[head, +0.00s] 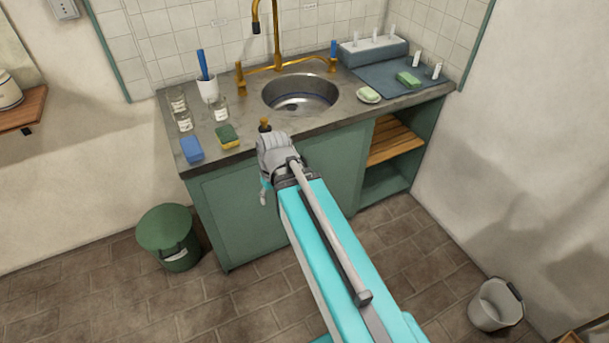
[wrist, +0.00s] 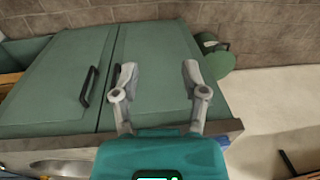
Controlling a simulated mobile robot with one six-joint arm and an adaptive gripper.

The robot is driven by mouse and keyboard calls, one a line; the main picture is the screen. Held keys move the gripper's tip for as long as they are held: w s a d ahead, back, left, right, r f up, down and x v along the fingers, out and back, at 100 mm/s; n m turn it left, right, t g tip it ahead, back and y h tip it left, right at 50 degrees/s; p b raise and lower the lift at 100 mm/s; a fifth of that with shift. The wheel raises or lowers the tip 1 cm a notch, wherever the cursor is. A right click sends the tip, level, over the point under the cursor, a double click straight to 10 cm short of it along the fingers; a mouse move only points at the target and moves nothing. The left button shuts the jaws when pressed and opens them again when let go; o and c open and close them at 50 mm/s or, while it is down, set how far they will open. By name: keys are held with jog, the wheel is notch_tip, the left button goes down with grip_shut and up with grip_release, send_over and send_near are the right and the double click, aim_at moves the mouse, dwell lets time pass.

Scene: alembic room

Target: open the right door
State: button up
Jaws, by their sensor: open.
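The green cabinet under the sink has two closed doors. The right door (head: 334,168) is beside the open shelves in the head view, partly hidden by my arm. In the wrist view, which looks upside down, the right door (wrist: 52,82) is at the left, with a dark bar handle (wrist: 89,86) near the seam. The left door (wrist: 155,50) lies behind my gripper (wrist: 159,72). Its handle is mostly hidden by a finger. My gripper is open and empty, in front of the left door and to the right of the right door's handle in that view.
The grey counter (head: 220,160) above holds a sink (head: 300,92), jars, sponges and a brush cup. A green bin (head: 168,238) stands left of the cabinet. A white bucket (head: 495,305) is at the lower right. Tiled floor before the cabinet is mostly clear.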

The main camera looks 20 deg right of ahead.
jog(key=w+d+f+n+t+y+b, duration=0.25)
jog(key=w+d+f+y+b, duration=0.2)
jog(key=f+b, duration=0.5)
jog(key=w+d+f+n+t+y+b, duration=0.25)
jog(key=w+d+f+b, duration=0.35)
jog(key=b, duration=0.6)
jog(key=w+d+f+t+b, duration=0.1)
jog(key=d+f+t+b, duration=0.1)
jog(key=d+b, duration=0.4)
jog(key=d+f+n+t+y+b, duration=0.1)
jog(key=d+f+t+b, duration=0.1)
jog(key=d+t+b, duration=0.2)
jog(key=w+d+f+t+y+b, duration=0.1)
jog(key=d+f+t+b, duration=0.2)
jog(key=d+b, duration=0.5)
jog(key=shift+w+d+t, duration=0.3)
jog(key=shift+w+d, duration=0.05)
jog(key=shift+d, duration=0.7)
jog(key=x, duration=1.4)
jog(key=shift+s+a, duration=0.1)
grip_shut()
